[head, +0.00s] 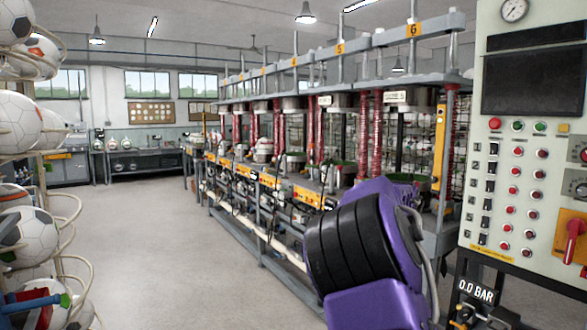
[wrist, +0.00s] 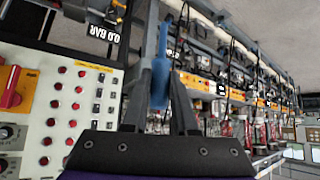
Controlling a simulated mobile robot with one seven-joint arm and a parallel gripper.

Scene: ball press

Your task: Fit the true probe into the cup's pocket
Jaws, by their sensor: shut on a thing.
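My gripper (wrist: 161,72) shows in the wrist view, its dark grey fingers shut on a slim blue piece (wrist: 160,84). The piece looks like a probe; its far end is hard to make out, and I cannot tell whether it is the true one. In the head view my purple and black arm hides the gripper and the held piece. A blue, red and green handled tool (head: 38,301) lies at the lower left by the ball rack. I cannot make out the cup or its pocket in either view.
A control panel (head: 483,215) with buttons and a red switch stands close at right. A row of presses (head: 275,187) with red springs runs back from the middle. A rack of balls (head: 66,232) is at left. The grey floor (head: 160,245) between is clear.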

